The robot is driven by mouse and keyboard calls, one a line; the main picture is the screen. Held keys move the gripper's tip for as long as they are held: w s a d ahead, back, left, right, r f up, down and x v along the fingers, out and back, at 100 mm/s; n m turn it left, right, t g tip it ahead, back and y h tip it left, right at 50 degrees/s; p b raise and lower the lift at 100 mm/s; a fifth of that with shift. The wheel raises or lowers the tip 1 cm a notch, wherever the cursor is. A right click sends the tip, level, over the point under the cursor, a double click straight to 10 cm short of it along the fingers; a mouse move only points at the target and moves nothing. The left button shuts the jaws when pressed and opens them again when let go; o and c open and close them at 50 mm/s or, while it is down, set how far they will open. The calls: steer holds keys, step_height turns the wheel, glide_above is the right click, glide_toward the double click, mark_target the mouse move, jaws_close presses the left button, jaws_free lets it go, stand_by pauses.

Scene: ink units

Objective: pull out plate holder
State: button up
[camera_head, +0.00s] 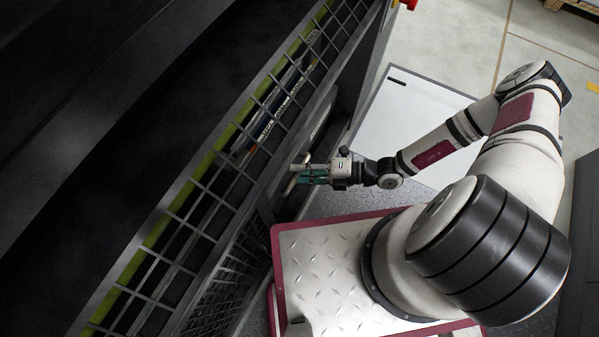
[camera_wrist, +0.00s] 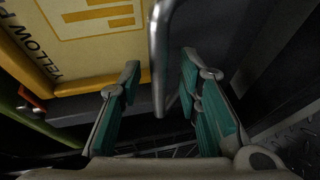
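A yellow panel with printed lettering reading "YELLOW P" (camera_wrist: 112,58) shows at the top left of the wrist view; it appears to belong to the plate holder. A bare metal handle bar (camera_wrist: 158,62) stands out from it. My gripper (camera_wrist: 160,78) is open, with its teal-padded fingers on either side of the handle and visible gaps between. In the head view my gripper (camera_head: 300,174) is at the side of the dark machine, at the light handle (camera_head: 291,182). The plate holder's body is mostly hidden in the head view.
The dark machine with a wire grille (camera_head: 190,212) and a green strip (camera_head: 158,232) fills the left of the head view. My base is below the arm. A white panel (camera_head: 410,110) and open floor (camera_head: 450,40) lie beyond the arm.

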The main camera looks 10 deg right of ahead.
steer(key=shift+a, duration=0.3)
jaws_close()
